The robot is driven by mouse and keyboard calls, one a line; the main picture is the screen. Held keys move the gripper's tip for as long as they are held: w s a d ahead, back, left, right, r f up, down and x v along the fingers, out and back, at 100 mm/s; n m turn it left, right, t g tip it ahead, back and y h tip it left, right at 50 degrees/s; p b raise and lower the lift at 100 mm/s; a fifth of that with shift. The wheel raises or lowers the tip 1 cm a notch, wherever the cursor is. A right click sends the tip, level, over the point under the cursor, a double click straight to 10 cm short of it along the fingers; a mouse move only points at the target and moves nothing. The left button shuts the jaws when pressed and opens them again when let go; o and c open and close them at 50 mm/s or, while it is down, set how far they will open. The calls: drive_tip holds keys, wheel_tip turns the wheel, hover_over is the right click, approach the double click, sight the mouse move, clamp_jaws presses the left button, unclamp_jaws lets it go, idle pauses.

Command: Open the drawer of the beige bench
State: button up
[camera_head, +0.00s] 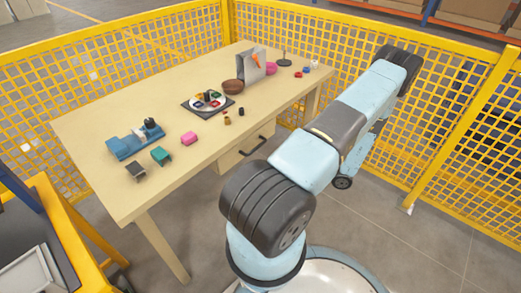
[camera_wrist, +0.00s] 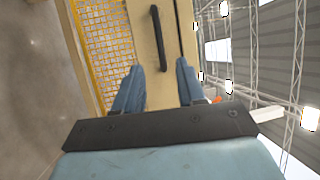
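The beige bench (camera_head: 90,135) stands on the left and centre of the head view. Its drawer (camera_head: 232,160) sits under the front edge of the top and looks shut. The drawer has a dark bar handle (camera_head: 254,147). The wrist view shows the handle (camera_wrist: 158,36) as an upright bar on the beige drawer front (camera_wrist: 142,35). My gripper (camera_wrist: 158,68) is open and empty, with its two blue fingers apart. The handle lies ahead of the fingertips, between their lines, and appears apart from them. My gripper cannot be made out in the head view, behind my arm.
Yellow mesh fencing (camera_head: 120,50) encloses the area.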

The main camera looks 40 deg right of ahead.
drive_tip(key=x, duration=1.3)
drive_tip(key=shift+w+f+h, duration=0.2)
drive_tip(key=shift+w+h, duration=0.05)
drive_tip(key=shift+h, duration=0.05)
drive_tip(key=shift+c, duration=0.4)
clamp_jaws()
